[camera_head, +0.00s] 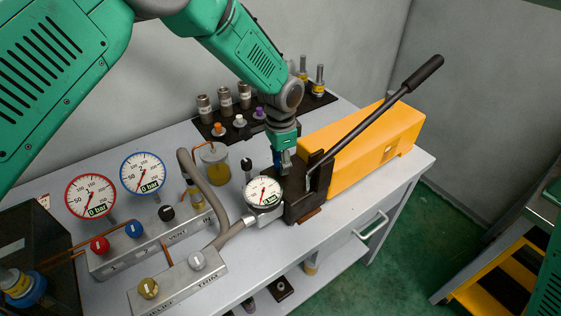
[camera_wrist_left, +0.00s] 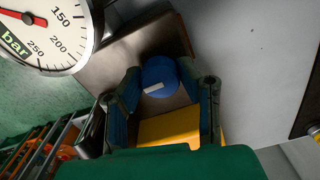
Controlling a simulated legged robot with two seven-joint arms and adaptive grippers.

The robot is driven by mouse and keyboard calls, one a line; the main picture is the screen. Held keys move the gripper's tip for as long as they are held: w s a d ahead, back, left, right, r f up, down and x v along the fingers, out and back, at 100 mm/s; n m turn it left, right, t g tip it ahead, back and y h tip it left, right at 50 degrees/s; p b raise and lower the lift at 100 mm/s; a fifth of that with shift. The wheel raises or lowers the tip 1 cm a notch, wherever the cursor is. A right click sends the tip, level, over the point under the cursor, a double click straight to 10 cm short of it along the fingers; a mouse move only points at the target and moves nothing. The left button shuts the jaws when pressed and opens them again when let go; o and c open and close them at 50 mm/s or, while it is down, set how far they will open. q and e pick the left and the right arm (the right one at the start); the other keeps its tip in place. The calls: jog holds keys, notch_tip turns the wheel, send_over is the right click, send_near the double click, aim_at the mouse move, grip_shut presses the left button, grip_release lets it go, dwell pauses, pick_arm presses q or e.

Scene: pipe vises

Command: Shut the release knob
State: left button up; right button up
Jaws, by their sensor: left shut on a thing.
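The release knob appears to be the blue round knob (camera_wrist_left: 160,74) with a pale bar mark, in the middle of the left wrist view. It sits on a dark block of the hand pump (camera_head: 300,205), beside the yellow pump body (camera_head: 392,140). My left gripper (camera_head: 284,166) points down at this block in the head view. In the wrist view its two fingers are on either side of the knob, shut on it. In the head view the gripper mostly hides the knob. My right gripper is not in view.
A round pressure gauge (camera_head: 264,193) stands close left of my gripper. The pump's long black lever (camera_head: 385,105) slants up to the right. Gauges (camera_head: 90,196) and valve knobs (camera_head: 101,244) are at left. A dark tray (camera_head: 215,131) with fittings lies behind.

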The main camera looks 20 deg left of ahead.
pick_arm(q)
jog(key=shift+w+r, duration=0.2)
jog(key=shift+w, duration=0.1)
jog(key=o, duration=1.1)
jog(key=shift+o, duration=0.2)
jog(key=shift+d+f, duration=0.1)
jog(key=shift+f, duration=0.05)
notch_tip(320, 180, up, 12)
jog(key=shift+f, duration=0.1)
